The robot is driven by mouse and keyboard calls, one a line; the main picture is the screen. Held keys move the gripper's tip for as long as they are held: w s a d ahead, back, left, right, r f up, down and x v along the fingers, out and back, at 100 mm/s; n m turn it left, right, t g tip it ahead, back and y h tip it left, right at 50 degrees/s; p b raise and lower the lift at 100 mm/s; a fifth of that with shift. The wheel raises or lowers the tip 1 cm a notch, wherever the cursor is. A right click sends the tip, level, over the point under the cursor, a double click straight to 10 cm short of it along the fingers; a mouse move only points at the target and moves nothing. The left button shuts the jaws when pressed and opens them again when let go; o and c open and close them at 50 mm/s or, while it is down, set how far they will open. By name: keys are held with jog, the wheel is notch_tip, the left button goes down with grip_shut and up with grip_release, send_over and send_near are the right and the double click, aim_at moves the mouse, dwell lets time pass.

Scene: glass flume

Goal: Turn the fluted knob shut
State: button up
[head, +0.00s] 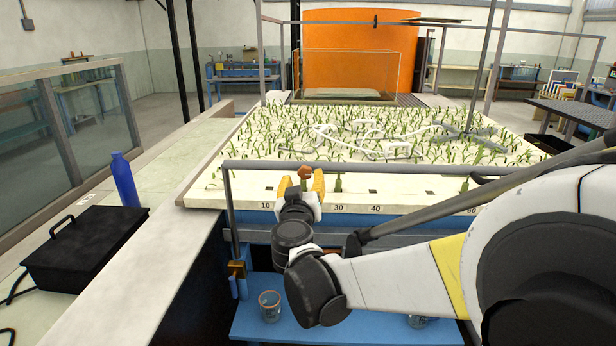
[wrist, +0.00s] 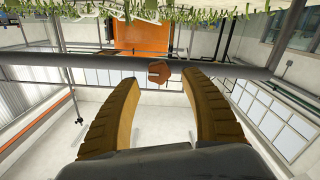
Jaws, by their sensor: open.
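A small orange-brown knob (head: 305,171) is at the grey rail along the front of the planted bed. In the wrist view the knob (wrist: 158,73) shows in front of the rail, just beyond and between the fingertips. Its flutes are too small to make out. My gripper (head: 302,184) is open, with its yellow fingers pointing at the knob, one on each side. In the wrist view the gripper (wrist: 160,82) has a clear gap between its ribbed fingers and nothing held. I cannot tell whether a fingertip touches the knob.
The grey rail (head: 400,169) runs across just behind my gripper's tips. The bed (head: 225,190) with green shoots lies beyond. A blue bottle (head: 124,180) and a black case (head: 85,245) stand at left. A glass beaker (head: 269,306) sits on the blue shelf (head: 340,315) below.

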aim_at(305, 173)
jog(key=w+b, duration=0.1)
jog(key=w, duration=0.3)
jog(key=shift+w+d, duration=0.15)
grip_shut()
